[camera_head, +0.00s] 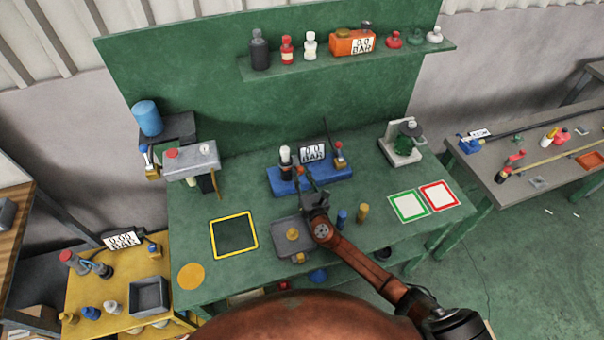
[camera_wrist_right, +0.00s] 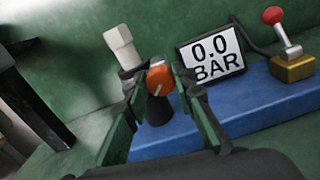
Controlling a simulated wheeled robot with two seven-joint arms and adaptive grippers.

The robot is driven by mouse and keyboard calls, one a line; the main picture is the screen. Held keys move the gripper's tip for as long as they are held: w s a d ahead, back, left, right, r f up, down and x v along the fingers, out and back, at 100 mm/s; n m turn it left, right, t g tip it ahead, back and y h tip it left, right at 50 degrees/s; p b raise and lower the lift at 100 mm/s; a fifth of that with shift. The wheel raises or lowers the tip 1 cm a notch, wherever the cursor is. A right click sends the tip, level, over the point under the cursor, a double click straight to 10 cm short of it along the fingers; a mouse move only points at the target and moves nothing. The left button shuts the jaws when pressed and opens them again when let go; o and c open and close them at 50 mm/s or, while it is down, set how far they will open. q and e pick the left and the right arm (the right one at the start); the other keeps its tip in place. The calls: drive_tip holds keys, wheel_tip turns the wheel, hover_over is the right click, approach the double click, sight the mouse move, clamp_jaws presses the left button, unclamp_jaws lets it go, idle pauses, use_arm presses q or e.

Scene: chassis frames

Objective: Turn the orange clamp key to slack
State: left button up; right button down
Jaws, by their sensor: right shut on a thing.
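The orange clamp key (camera_wrist_right: 159,76) is a small rounded orange knob with a pale line on its face, above a dark tapered part. My right gripper (camera_wrist_right: 157,84) is shut on it, one finger on each side, in the right wrist view. A display (camera_wrist_right: 211,53) reading 0.0 BAR stands just to the right of the key. My left gripper is not in view.
A white-capped post (camera_wrist_right: 123,47) stands close left of the gripper. A red-knobbed lever (camera_wrist_right: 285,35) on a brass block is to the right. The yellow-framed square (camera_head: 234,235) is empty.

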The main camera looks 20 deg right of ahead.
drive_tip(key=shift+f, duration=0.15)
drive_tip(key=c, duration=1.6)
unclamp_jaws()
drive_tip(key=s, duration=1.2)
drive_tip(key=shift+d, duration=0.2)
